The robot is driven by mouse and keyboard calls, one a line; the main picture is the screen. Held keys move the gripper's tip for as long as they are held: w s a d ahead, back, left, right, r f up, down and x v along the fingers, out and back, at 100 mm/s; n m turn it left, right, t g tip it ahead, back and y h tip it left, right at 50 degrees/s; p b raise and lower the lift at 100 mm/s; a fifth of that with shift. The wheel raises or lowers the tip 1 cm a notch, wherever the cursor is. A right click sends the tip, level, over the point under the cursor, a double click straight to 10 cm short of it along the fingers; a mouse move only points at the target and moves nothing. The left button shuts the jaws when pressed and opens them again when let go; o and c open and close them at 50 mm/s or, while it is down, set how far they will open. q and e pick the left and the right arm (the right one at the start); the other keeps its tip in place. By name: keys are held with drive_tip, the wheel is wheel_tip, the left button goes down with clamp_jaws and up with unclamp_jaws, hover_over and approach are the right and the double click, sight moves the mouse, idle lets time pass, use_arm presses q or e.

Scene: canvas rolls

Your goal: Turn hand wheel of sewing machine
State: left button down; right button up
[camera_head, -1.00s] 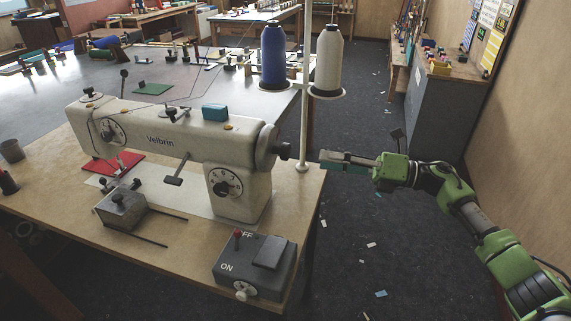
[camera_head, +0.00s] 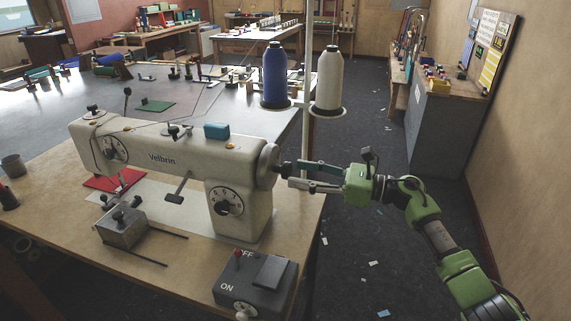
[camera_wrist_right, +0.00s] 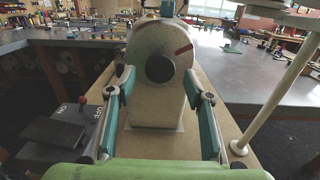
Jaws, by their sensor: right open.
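The cream sewing machine (camera_head: 160,150) stands on a wooden table. Its pale hand wheel (camera_head: 268,165) is at the machine's right end, with a dark round knob (camera_head: 285,170) at its centre. In the right wrist view the hand wheel (camera_wrist_right: 148,42) is straight ahead, with a red mark on its face and the dark knob (camera_wrist_right: 160,69) below. My right gripper (camera_head: 294,174) is open, its two teal-lined fingers pointing at the wheel. In the wrist view the fingers (camera_wrist_right: 158,82) are on either side of the knob. Contact with the wheel cannot be told. My left gripper is not in view.
A control box (camera_head: 255,284) with a red switch sits at the table's front right. A thread stand (camera_head: 306,130) with a blue spool (camera_head: 275,75) and a white spool (camera_head: 328,78) rises close behind my right gripper. The floor right of the table is mostly clear.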

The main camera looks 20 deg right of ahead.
sight(290, 172)
drive_tip(key=p+x, duration=0.1)
drive_tip(key=x, duration=0.3)
drive_tip(key=shift+w+a, duration=0.25)
drive_tip(key=shift+a, duration=0.1)
drive_tip(key=c, duration=1.1)
